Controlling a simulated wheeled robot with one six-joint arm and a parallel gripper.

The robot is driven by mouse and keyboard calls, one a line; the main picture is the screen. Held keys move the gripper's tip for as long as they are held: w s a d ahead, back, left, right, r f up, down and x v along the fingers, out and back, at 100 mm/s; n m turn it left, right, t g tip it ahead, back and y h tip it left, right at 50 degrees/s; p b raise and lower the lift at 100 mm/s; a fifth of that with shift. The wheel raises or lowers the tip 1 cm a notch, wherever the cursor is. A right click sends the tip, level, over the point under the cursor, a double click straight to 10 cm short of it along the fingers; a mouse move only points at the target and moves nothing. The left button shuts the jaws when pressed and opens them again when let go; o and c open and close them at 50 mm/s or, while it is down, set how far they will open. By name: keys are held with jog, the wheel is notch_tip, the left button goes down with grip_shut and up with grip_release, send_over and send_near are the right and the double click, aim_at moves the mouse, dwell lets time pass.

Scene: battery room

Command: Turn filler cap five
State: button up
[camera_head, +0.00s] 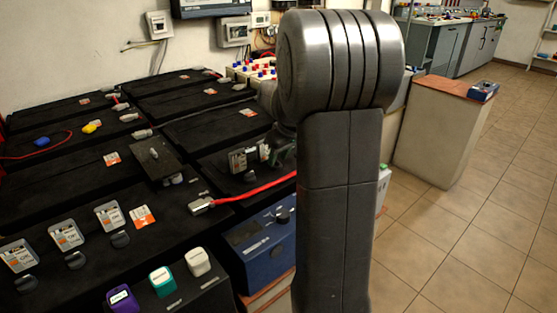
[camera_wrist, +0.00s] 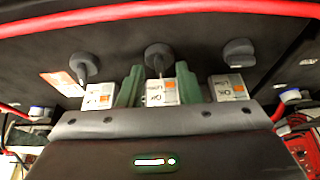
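In the wrist view, three dark round filler caps stand in a row on a black battery top: a left cap (camera_wrist: 84,67), a middle cap (camera_wrist: 158,57) and a right cap (camera_wrist: 239,52). Small labelled tags, such as the right tag (camera_wrist: 228,88), sit by them. No number is readable, so I cannot tell which is cap five. My gripper (camera_wrist: 159,72) has its two green fingers apart, with the middle cap just beyond the gap between their tips. One tag shows between the fingers. In the head view my arm hides most of the gripper.
A red cable (camera_wrist: 160,10) crosses the top of the wrist view. In the head view, another battery carries several caps, such as one cap (camera_head: 120,240). A blue box (camera_head: 262,246) stands below the batteries, and a pale cabinet (camera_head: 437,140) at right. Tiled floor (camera_head: 490,210) is clear.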

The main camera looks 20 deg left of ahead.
jog(key=shift+a+f, duration=0.1)
jog(key=shift+f, duration=0.2)
grip_shut()
